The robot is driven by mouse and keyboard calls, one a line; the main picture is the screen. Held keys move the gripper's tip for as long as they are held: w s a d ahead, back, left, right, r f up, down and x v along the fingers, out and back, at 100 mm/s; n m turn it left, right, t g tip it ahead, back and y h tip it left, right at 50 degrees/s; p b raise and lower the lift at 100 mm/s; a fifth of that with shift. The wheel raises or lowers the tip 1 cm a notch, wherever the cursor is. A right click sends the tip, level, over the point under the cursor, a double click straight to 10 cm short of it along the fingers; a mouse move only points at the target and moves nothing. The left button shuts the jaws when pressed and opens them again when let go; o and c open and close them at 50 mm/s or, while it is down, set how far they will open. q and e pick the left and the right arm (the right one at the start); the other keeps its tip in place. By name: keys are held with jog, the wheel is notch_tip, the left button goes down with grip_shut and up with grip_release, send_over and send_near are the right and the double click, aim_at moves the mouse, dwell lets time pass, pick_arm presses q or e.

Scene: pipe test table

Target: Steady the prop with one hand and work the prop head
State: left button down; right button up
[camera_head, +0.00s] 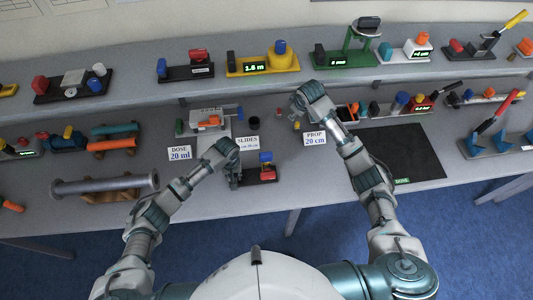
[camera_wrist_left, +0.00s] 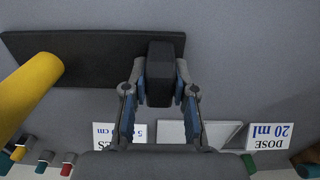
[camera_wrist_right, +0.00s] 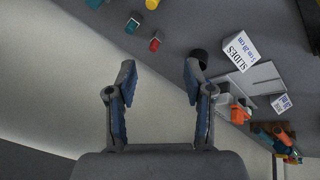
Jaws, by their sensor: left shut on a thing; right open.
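The prop is a small dark stand (camera_head: 262,176) with a red block and a blue top, on the near part of the table. In the left wrist view its black base plate (camera_wrist_left: 85,55) lies flat. My left gripper (camera_head: 234,180) is at its left end. The left wrist view shows my left gripper (camera_wrist_left: 161,88) shut on an upright black block (camera_wrist_left: 165,72). A yellow cylinder (camera_wrist_left: 32,92) stands out at the left of that view. My right gripper (camera_head: 297,110) is open and empty, behind and right of the prop; its spread fingers show in the right wrist view (camera_wrist_right: 158,78).
A "PROP 20 cm" card (camera_head: 315,138), a "SLIDES" card (camera_head: 248,143) and a "DOSE 20 ml" card (camera_head: 180,153) stand nearby. A black cup (camera_head: 254,122) stands behind the prop. A dark mat (camera_head: 405,155) lies right. Shelves behind hold several props.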

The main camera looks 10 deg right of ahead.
jog(key=s+a+r+n+g+y, duration=0.1)
jog(key=s+a+r+n, duration=0.15)
jog(key=a, duration=0.25)
jog(key=s+a+r+n+g, duration=0.1)
jog(key=s+a+r+n, duration=0.15)
jog(key=s+a, duration=0.2)
jog(key=n+g+h, duration=0.1)
jog(key=n+g, duration=0.2)
jog(key=n, duration=0.1)
send_near(266, 154)
notch_tip(266, 154, down, 11)
jog(key=shift+r, duration=0.15)
grip_shut()
jog(key=shift+r, duration=0.15)
